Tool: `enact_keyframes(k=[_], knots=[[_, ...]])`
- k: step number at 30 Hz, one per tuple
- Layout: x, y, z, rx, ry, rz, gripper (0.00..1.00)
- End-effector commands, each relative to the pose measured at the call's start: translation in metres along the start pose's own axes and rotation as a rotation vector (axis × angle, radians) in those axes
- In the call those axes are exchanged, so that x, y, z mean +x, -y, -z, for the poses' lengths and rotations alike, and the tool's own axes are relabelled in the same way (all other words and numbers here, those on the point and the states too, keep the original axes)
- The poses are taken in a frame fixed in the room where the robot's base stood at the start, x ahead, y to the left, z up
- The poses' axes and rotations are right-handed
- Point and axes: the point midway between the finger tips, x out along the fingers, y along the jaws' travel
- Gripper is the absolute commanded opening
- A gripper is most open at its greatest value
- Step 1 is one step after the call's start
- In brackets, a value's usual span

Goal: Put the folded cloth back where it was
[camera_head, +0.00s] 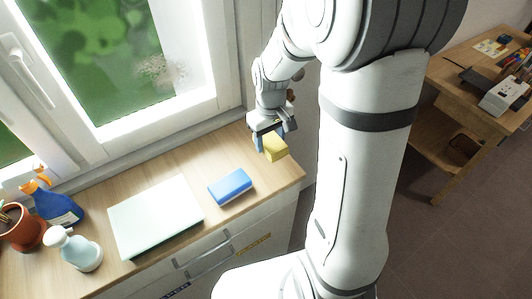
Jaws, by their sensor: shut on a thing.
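My gripper (266,134) is over the right part of the wooden counter, near the window wall. It is shut on a small yellow block-shaped thing (275,149), which looks like the folded cloth. The yellow thing hangs below the fingers and seems to be above the counter top; the exact gap cannot be told. A blue block (231,186), perhaps a sponge, lies flat on the counter to the lower left of the gripper. A pale, flat rectangular tray or board (155,216) lies left of the blue block, with nothing on it.
A blue spray bottle (57,208), a pale bottle (80,252) and a terracotta plant pot (22,228) stand at the counter's left end. The window (120,60) rises behind. The counter strip behind the blue block is clear. A wooden desk (468,95) stands far right.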

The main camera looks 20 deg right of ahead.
Motion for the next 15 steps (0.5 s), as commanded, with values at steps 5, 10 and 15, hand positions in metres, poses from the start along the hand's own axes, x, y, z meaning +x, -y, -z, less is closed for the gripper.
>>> enact_keyframes(k=[5,10,15], knots=[[0.03,0.001,-0.001,-0.002,0.005,0.002,0.29],[0.046,0.001,0.0,-0.002,0.003,0.001,0.29],[0.07,0.001,-0.001,-0.003,0.005,0.002,0.29]])
